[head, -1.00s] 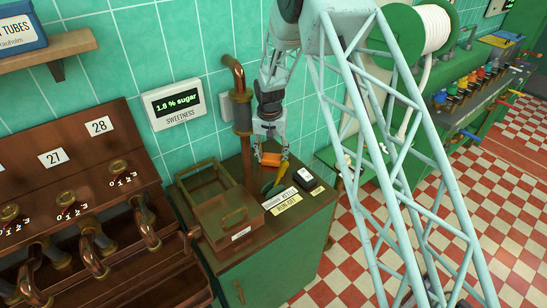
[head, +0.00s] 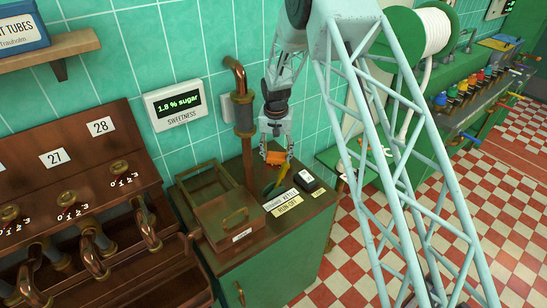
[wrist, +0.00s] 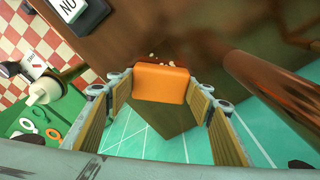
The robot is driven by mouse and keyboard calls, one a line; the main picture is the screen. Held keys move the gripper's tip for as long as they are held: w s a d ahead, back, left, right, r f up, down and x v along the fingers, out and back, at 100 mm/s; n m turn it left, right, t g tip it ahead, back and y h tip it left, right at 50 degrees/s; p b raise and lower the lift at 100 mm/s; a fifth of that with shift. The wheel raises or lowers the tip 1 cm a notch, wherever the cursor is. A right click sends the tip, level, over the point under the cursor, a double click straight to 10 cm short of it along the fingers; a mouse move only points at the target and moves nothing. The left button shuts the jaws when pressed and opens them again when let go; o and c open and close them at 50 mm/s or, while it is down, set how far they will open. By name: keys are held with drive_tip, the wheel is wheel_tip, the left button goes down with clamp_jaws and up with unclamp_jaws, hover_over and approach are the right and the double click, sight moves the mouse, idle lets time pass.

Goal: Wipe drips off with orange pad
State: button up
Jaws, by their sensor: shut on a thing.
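My gripper (head: 277,149) is shut on the orange pad (head: 277,157) above the brown top of the green cabinet (head: 300,222). In the wrist view the orange pad (wrist: 162,83) sits between the two fingers, one at each side of it. A few small pale spots (wrist: 153,57) show on the brown surface (wrist: 190,28) just beyond the pad's edge. They may be drips. I cannot tell whether the pad touches the surface.
A brown box with a brass handle (head: 235,215) stands left of the pad. A copper pipe (head: 246,165) rises close behind it. Labels (head: 288,205) and a small black-and-white device (head: 306,180) lie at the right. A green and yellow item (head: 272,190) lies in front.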

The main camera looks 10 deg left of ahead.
sight(284, 153)
drive_tip(key=shift+d+f, duration=0.15)
drive_tip(key=shift+d, duration=0.15)
drive_tip(key=shift+w+d, duration=1.4)
drive_tip(key=shift+d, duration=0.05)
drive_tip(key=shift+s+b, duration=0.15)
drive_tip(key=shift+b, duration=0.15)
drive_tip(key=shift+s, duration=0.15)
drive_tip(key=shift+s+a, duration=0.15)
drive_tip(key=shift+s+a+b, duration=0.45)
drive_tip(key=shift+s+a, duration=0.65)
drive_tip(key=shift+a, duration=0.2)
drive_tip(key=shift+a, duration=0.15)
